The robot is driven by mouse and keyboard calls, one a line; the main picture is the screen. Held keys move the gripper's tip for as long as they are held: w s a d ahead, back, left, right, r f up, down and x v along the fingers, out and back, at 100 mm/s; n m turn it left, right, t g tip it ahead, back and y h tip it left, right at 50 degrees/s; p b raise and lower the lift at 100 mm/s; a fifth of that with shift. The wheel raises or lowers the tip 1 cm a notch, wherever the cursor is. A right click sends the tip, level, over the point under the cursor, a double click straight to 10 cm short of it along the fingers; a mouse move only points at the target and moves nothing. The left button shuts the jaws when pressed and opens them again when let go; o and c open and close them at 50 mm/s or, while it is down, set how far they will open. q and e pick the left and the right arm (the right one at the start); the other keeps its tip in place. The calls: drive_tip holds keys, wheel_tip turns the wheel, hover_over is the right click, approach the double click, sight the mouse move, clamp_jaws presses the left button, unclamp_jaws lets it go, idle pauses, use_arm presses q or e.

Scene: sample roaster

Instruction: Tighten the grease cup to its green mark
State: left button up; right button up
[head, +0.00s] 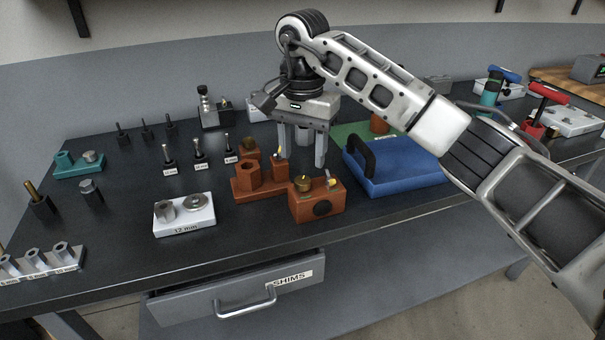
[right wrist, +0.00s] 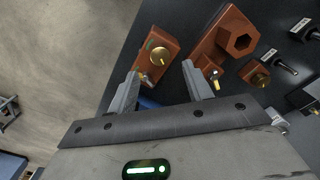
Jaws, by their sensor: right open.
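The brass grease cup (head: 303,184) sits on top of an orange block (head: 317,208) near the table's front edge. A yellow-tipped fitting (head: 331,183) stands on the same block. My right gripper (head: 302,157) points down, open and empty, above and behind the block. In the right wrist view its fingertips (right wrist: 160,70) are spread, with the cup beyond them and apart from them. My left gripper is not in view.
An orange base with a hex socket (head: 248,178) stands left of the block. A blue case (head: 400,170) lies to the right. A white 12 mm tray (head: 184,216) and several black-handled tools stand to the left. The SHIMS drawer (head: 235,300) is open below the front edge.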

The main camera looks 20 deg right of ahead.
sight(302, 180)
wheel_tip(302, 180, down, 6)
drive_tip(key=shift+r, duration=0.1)
drive_tip(key=c, duration=1)
